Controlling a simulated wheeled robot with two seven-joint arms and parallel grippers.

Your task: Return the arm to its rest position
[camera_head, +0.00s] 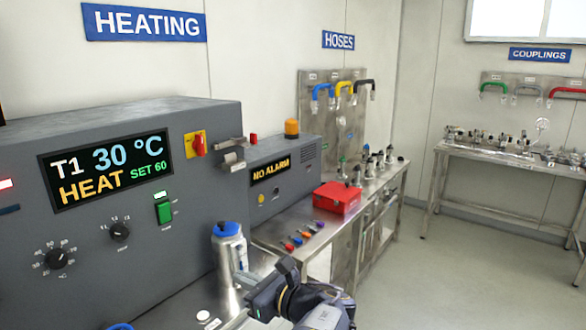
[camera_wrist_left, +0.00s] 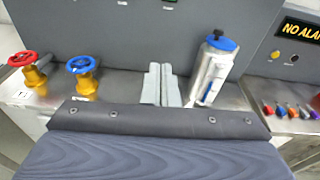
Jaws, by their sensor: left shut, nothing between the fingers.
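My left arm comes in at the bottom of the head view, with its dark wrist low in front of the bench. My left gripper (camera_head: 244,281) is beside the steel bottle with the blue cap (camera_head: 228,248). In the left wrist view the gripper's two pale fingers (camera_wrist_left: 162,84) are together with nothing between them. The bottle (camera_wrist_left: 213,68) stands upright just to their right there, with a small gap visible. My right gripper is not in view.
The grey heating unit (camera_head: 110,240) shows T1 30 °C, HEAT, SET 60. A red valve (camera_wrist_left: 23,60) and a blue valve (camera_wrist_left: 82,66) stand left of the fingers. A red box (camera_head: 337,198) sits on the side bench. The floor (camera_head: 450,270) at right is clear.

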